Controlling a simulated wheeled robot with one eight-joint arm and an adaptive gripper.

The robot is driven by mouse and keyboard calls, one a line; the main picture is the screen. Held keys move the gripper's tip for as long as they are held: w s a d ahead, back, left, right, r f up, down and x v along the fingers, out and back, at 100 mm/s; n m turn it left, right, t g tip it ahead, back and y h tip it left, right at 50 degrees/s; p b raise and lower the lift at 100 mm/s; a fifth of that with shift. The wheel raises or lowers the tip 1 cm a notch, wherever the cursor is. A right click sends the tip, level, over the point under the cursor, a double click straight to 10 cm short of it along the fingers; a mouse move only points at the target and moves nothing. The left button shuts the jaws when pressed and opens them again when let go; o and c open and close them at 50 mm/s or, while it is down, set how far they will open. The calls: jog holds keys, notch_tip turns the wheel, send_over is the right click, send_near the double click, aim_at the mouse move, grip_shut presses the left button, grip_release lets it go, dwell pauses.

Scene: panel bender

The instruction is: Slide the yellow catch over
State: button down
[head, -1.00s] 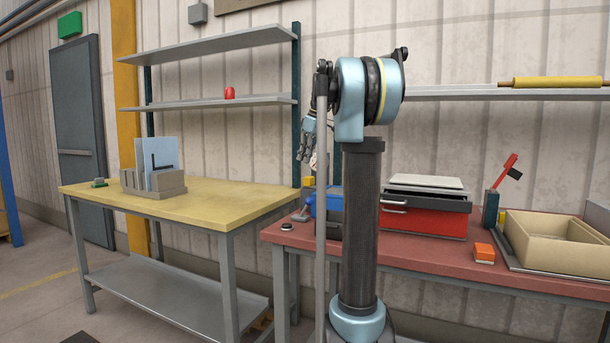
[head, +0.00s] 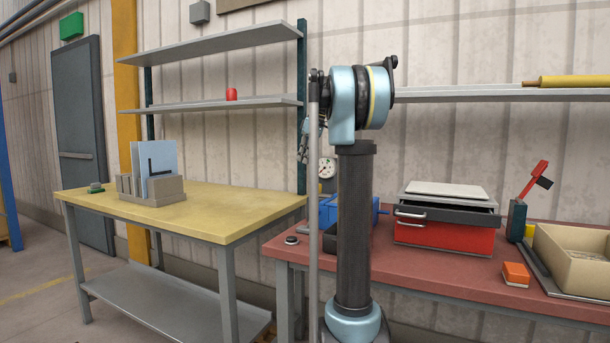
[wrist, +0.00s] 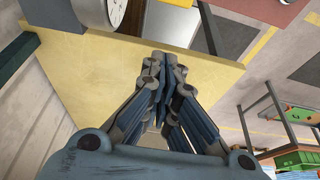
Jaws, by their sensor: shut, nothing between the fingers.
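I cannot make out the yellow catch for certain. A small yellow piece (head: 529,231) shows beside the base of the red-handled lever (head: 537,178) on the red bench, too small to tell what it is. My gripper (wrist: 165,78) is shut and empty in the wrist view, its fingertips together, above a yellow surface (wrist: 85,75). In the head view my gripper (head: 305,150) is mostly hidden behind my arm, left of the round gauge (head: 327,167).
The red bench (head: 430,262) holds a blue bin (head: 360,212), a red drawer box (head: 440,236) with a grey drawer, an orange block (head: 515,274) and a beige tray (head: 575,259). The yellow-topped table (head: 220,215) stands left with a file rack (head: 168,186).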

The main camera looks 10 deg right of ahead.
notch_tip(320, 180, down, 9)
jog(key=shift+s+d, duration=0.3)
jog(key=shift+d, duration=0.1)
dwell(0.4)
jog(key=shift+s, duration=0.15)
